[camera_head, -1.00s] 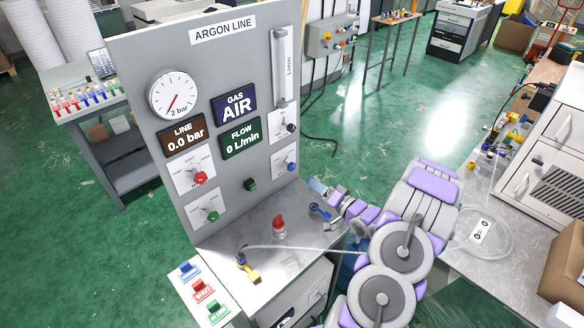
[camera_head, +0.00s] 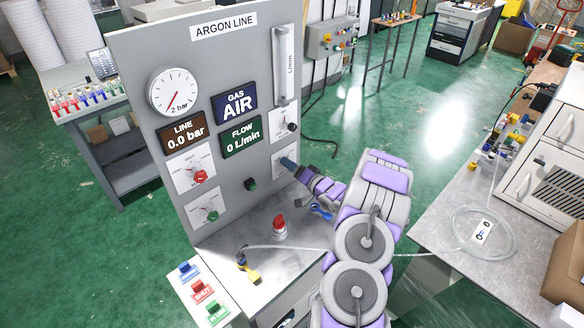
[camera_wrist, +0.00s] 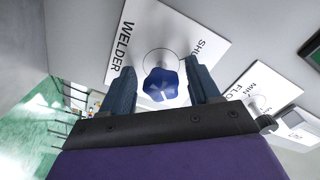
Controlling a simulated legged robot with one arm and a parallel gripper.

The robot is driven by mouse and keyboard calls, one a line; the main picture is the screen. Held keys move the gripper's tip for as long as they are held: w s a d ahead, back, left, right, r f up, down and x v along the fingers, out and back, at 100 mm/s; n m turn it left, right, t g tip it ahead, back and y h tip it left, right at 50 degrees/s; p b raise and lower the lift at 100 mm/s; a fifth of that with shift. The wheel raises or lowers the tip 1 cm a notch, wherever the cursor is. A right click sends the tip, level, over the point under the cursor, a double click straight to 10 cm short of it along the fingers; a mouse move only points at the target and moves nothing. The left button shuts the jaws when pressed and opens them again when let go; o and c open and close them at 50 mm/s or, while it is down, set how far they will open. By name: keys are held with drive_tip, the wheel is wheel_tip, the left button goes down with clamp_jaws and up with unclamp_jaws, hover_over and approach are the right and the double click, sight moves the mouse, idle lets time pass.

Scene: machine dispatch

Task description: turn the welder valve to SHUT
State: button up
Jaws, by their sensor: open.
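My gripper (camera_head: 289,163) reaches the panel from the right. In the wrist view my gripper (camera_wrist: 159,70) is open, one finger on each side of the knob, with visible gaps. Contact is not seen. No SHUT lettering is readable on this plate.
The panel (camera_head: 143,60) carries a red knob (camera_head: 200,176), green knobs and a black knob (camera_head: 292,127). A red-topped object (camera_head: 279,227), a blue tool (camera_head: 321,211) and a yellow-ended hose (camera_head: 250,272) lie on the bench below. Another plate (camera_wrist: 262,90) borders the welder plate.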

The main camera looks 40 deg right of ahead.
drive_tip(key=shift+c, duration=0.3)
drive_tip(key=c, duration=1)
drive_tip(key=shift+n, duration=0.4)
drive_tip(key=n, duration=0.3)
drive_tip(key=shift+f+n, duration=0.1)
drive_tip(key=shift+n, duration=0.3)
drive_tip(key=n+b, duration=0.1)
drive_tip(key=n, duration=0.3)
drive_tip(key=shift+d+n, duration=0.1)
drive_tip(key=shift+n, duration=0.2)
drive_tip(key=n+b, duration=0.2)
drive_tip(key=n, duration=0.2)
drive_tip(key=shift+f+b, duration=0.2)
drive_tip(key=shift+b, duration=0.2)
drive_tip(key=n+b, duration=0.3)
drive_tip(key=n, duration=0.1)
drive_tip(key=shift+n, duration=0.3)
drive_tip(key=shift+r+b, duration=0.1)
drive_tip(key=shift+b, duration=0.25)
